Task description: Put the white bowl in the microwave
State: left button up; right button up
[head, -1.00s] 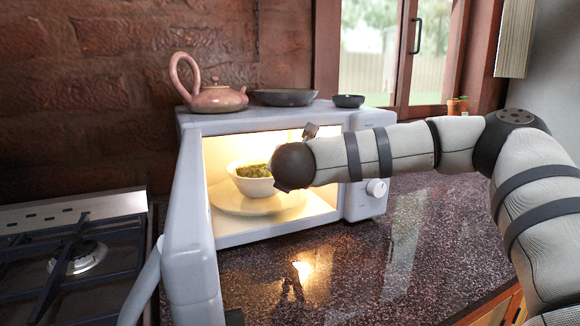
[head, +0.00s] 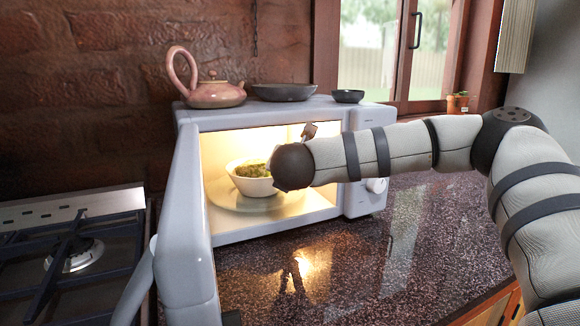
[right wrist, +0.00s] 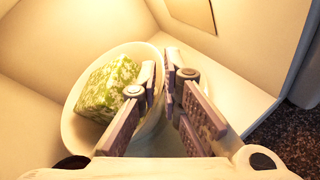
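The white bowl (head: 253,187) is inside the open, lit microwave (head: 270,112), over the round turntable plate (head: 222,204). It looks near level; whether its base touches the plate I cannot tell. It holds a green, mottled lump (right wrist: 108,90). My left gripper is not in view.
The microwave door (head: 188,235) stands open at the left. A pink teapot (head: 215,95), a dark dish (head: 284,93) and a small dark bowl (head: 347,97) sit on top. A gas hob (head: 75,262) is at the left. The speckled counter (head: 350,265) in front is clear.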

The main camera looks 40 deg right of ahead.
jog(key=o, duration=0.3)
jog(key=shift+s+f, duration=0.1)
